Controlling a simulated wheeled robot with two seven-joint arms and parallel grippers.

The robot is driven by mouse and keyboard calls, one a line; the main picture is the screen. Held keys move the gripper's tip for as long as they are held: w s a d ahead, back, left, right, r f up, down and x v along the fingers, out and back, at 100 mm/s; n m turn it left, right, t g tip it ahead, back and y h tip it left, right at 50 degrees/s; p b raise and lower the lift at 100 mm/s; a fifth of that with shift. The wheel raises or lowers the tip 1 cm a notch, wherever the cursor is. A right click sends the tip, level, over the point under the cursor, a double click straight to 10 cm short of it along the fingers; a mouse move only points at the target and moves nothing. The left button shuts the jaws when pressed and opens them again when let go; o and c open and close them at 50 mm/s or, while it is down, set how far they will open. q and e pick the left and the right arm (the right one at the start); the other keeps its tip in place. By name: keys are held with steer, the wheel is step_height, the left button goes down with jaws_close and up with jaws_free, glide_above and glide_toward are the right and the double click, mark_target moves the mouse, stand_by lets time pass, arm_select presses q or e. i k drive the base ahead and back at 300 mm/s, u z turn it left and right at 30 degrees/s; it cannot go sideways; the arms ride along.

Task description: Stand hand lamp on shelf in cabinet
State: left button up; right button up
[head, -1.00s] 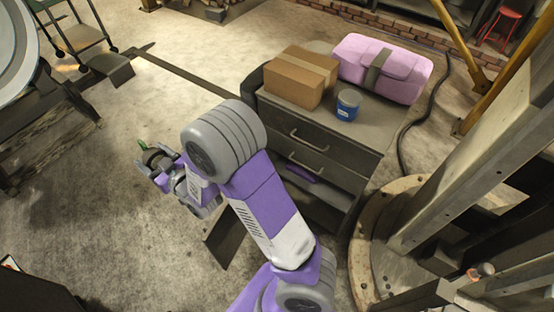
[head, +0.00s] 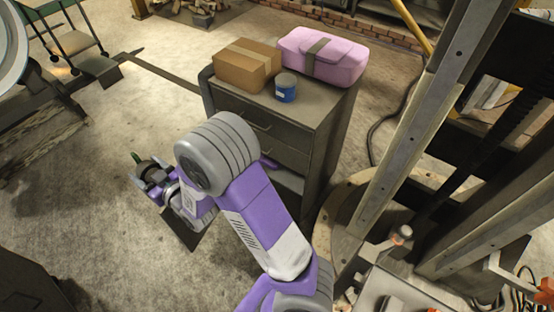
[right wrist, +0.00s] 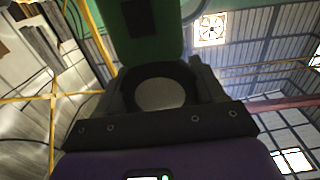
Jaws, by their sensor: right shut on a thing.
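My right gripper (head: 150,175) is at the left of my purple arm in the head view, shut on the hand lamp (head: 143,162). Little of the lamp shows there: a dark round part and a bit of green. In the right wrist view, the lamp's green body (right wrist: 170,45) rises above a dark ring between the fingers (right wrist: 160,88). The grey cabinet (head: 325,125) stands to the right of and beyond the gripper. It has drawers above an open shelf space (head: 289,180), partly hidden by my arm. The lamp is outside the cabinet. My left gripper is not in view.
A cardboard box (head: 245,68), a blue tin (head: 286,88) and a pink case (head: 325,55) stand on the cabinet top. A dark flat panel (head: 184,228) juts out low, below the gripper. A column (head: 415,130) stands at right.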

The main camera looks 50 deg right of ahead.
mark_target(291, 180)
steer(key=z, duration=1.1)
